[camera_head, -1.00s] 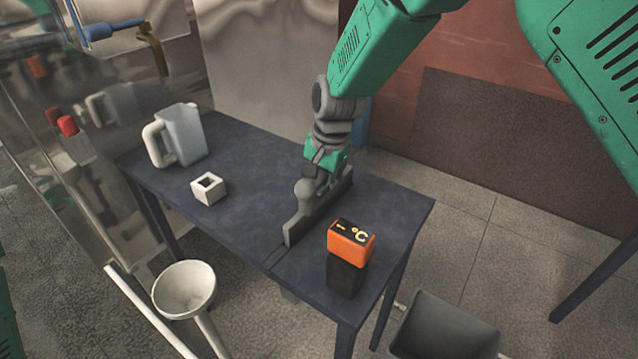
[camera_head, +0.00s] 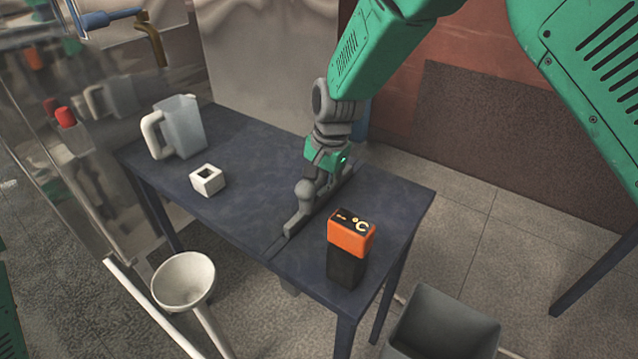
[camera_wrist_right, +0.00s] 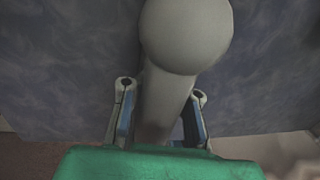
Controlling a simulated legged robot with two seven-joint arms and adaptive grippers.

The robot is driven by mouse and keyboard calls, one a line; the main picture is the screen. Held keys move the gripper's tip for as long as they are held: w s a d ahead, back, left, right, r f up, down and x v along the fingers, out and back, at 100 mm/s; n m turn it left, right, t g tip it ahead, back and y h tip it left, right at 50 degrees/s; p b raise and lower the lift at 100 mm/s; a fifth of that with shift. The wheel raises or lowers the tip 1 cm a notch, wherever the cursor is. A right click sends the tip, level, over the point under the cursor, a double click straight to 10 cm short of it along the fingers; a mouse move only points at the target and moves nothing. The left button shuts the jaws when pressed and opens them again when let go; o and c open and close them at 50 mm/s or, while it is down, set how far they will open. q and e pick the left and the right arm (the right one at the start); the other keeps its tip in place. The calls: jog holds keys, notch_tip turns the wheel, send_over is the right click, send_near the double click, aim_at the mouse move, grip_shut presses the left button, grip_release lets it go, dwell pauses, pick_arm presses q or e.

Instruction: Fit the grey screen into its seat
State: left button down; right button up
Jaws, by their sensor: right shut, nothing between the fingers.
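The grey screen (camera_head: 300,215) is a thin, long grey piece with a rounded knob, standing low along a dark slot line in the blue table. The slot, its seat, shows as a line (camera_head: 276,246) at the screen's near end; the rest is hidden under the screen. My right gripper (camera_head: 322,176) is at the screen's upper side, just behind the knob, pointing down. In the right wrist view the round grey knob (camera_wrist_right: 187,35) fills the top middle, with my right gripper's fingers (camera_wrist_right: 163,92) beside the grey stem below it. It is shut without a grip on the screen. My left gripper is out of view.
An orange and black meter (camera_head: 350,250) stands right of the screen. A white hollow cube (camera_head: 207,187) and a translucent jug (camera_head: 184,125) are at the table's left. A white funnel (camera_head: 184,285) and a grey bin (camera_head: 445,330) are beyond the near edge.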

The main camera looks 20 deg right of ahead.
jog(key=o, duration=0.6)
jog(key=shift+c, duration=0.2)
notch_tip(320, 180, up, 20)
jog(key=p, duration=0.6)
jog(key=shift+f, duration=0.1)
